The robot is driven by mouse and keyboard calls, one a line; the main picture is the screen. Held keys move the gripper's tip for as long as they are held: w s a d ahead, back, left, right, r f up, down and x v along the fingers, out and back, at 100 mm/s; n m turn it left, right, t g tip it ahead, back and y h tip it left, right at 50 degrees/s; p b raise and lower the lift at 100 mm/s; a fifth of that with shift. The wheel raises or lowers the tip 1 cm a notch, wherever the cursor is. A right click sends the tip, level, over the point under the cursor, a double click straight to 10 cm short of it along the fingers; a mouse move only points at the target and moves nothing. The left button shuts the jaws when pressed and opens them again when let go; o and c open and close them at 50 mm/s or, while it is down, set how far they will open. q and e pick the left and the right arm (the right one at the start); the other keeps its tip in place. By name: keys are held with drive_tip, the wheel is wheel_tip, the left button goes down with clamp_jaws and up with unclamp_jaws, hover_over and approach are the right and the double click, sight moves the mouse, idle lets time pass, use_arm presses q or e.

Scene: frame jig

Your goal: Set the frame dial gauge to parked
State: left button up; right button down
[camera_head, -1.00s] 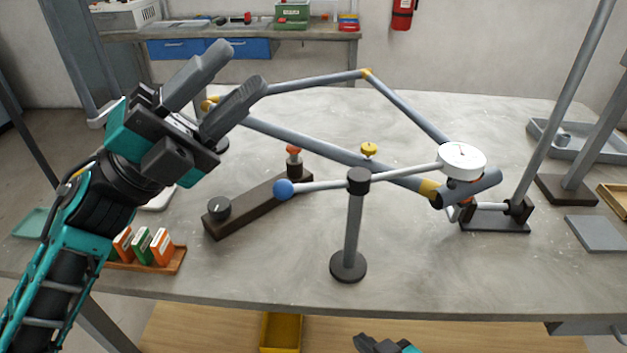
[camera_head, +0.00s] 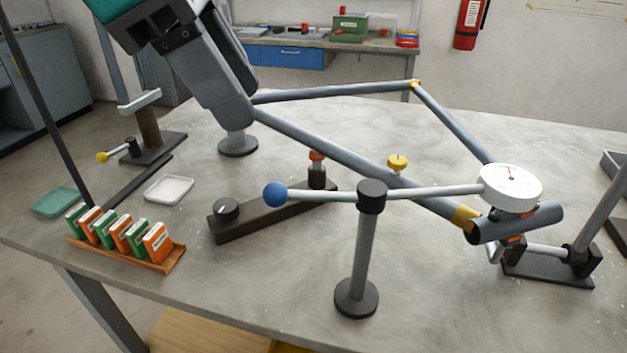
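The dial gauge (camera_head: 510,187) has a round white face and sits on the right end of a pale lever arm (camera_head: 430,192). The lever pivots on a dark-capped grey post (camera_head: 364,255) and ends at left in a blue ball (camera_head: 275,195). The gauge is over the near right corner of the grey tube frame (camera_head: 330,156). My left gripper (camera_head: 235,115) is at upper left, fingers pointing down, in front of the frame's left corner, which it hides. It is far from the blue ball. Its fingers overlap in view, so their gap does not show. My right gripper is out of view.
A dark bar (camera_head: 262,218) with a knob and an orange-topped peg lies under the lever's left side. A rack (camera_head: 170,262) of orange and green boxes, a white tray (camera_head: 169,189) and a yellow-knobbed clamp (camera_head: 150,150) stand left. A black clamp base (camera_head: 548,268) is at right.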

sight(298, 192)
use_arm(q)
drive_tip(key=b+x, duration=0.1)
drive_tip(key=x, duration=1.1)
drive_tip(key=shift+a+f, duration=0.1)
drive_tip(key=shift+f, duration=0.25)
clamp_jaws()
drive_tip(key=shift+f, duration=0.1)
